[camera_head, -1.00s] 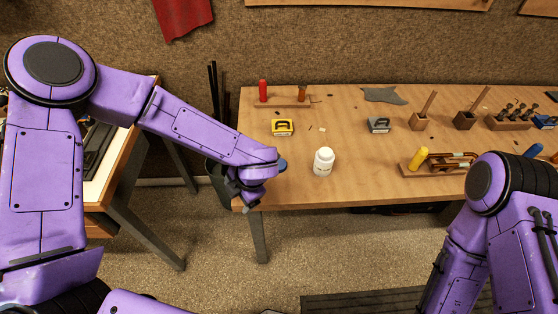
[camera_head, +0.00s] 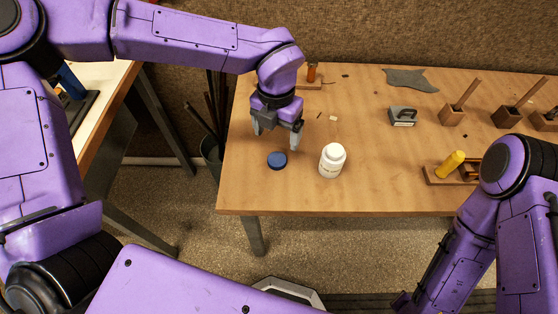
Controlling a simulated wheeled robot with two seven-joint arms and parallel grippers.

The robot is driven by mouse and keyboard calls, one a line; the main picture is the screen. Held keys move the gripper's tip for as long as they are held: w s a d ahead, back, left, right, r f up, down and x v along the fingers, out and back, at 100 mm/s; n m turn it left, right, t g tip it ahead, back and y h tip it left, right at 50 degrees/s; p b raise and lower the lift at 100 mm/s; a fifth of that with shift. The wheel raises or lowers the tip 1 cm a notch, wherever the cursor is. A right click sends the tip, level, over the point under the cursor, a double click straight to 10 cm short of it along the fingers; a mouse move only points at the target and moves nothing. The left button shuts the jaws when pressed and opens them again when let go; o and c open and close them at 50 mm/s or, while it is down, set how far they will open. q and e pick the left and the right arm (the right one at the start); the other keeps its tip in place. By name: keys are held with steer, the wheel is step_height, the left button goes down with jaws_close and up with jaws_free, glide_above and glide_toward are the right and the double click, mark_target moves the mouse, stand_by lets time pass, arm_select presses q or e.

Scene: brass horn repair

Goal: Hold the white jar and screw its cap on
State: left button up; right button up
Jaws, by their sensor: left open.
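The white jar (camera_head: 332,161) stands upright near the front edge of the wooden table. Its top is white and rounded; I cannot tell whether that is a lid or the jar's shoulder and neck. A round blue cap (camera_head: 277,160) lies flat on the table to the left of the jar, apart from it. My left gripper (camera_head: 276,142) points down above the table, just behind the cap and to the left of the jar. Its fingers are spread and hold nothing. My right arm comes in at the lower right; its gripper is not visible.
The wooden table (camera_head: 240,195) is clear in front of the jar. A grey block-like tool (camera_head: 403,115), a yellow-handled tool (camera_head: 450,163) on a wooden rack and wooden holders stand to the right. A grey cloth (camera_head: 410,80) lies at the back. A dark bin (camera_head: 211,152) stands left.

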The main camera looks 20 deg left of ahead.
arm_select(q)
steer(key=f, duration=0.1)
glide_above(277, 159)
steer(key=f, duration=0.5)
steer(key=shift+s+d+f+p, duration=0.15)
steer(key=shift+s+f+p, duration=0.05)
steer(key=shift+s+p, duration=0.1)
arm_select(e)
steer(key=shift+w+f, duration=0.15)
steer(key=shift+w, duration=0.05)
arm_select(q)
steer(key=shift+r, duration=0.1)
steer(key=shift+f, duration=0.4)
steer(key=f, duration=0.3)
steer(key=f+p, duration=0.1)
steer(key=shift+w+a+f, duration=0.2)
steer(key=shift+w+f, duration=0.05)
arm_select(e)
steer(key=shift+r, duration=0.6)
